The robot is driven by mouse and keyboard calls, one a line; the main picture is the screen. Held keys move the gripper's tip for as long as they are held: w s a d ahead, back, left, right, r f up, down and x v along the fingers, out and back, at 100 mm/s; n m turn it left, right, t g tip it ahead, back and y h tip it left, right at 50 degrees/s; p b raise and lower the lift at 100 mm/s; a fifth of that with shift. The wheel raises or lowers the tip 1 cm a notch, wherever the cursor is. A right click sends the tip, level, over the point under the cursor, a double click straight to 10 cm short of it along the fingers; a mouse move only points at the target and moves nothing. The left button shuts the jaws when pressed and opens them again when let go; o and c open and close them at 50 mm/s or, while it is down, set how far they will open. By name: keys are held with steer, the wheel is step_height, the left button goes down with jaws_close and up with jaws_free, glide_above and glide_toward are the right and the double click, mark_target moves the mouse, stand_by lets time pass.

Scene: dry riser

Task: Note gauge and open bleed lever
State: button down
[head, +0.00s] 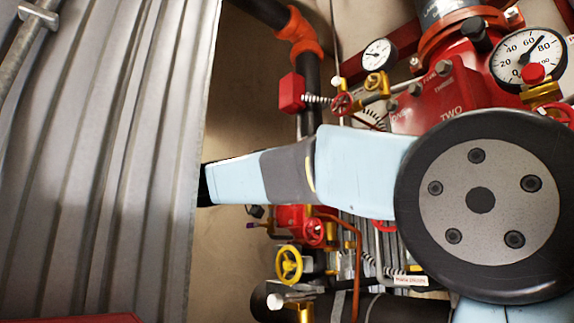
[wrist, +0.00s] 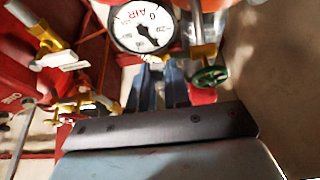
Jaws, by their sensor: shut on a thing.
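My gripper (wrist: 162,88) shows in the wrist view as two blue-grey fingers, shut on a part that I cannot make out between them. A white gauge marked AIR (wrist: 140,26) sits just above the fingers, upside down in this view. My forearm covers the middle, and my fingers are hidden there. I cannot tell which part is the bleed lever.
A green handwheel (wrist: 208,76) is close right of my fingers. Yellow fittings (wrist: 82,107) are at left. Corrugated metal (head: 100,150) stands close on the left.

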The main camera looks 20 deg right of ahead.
steer(key=shift+f, duration=0.15)
steer(key=c, duration=1.1)
jaws_free()
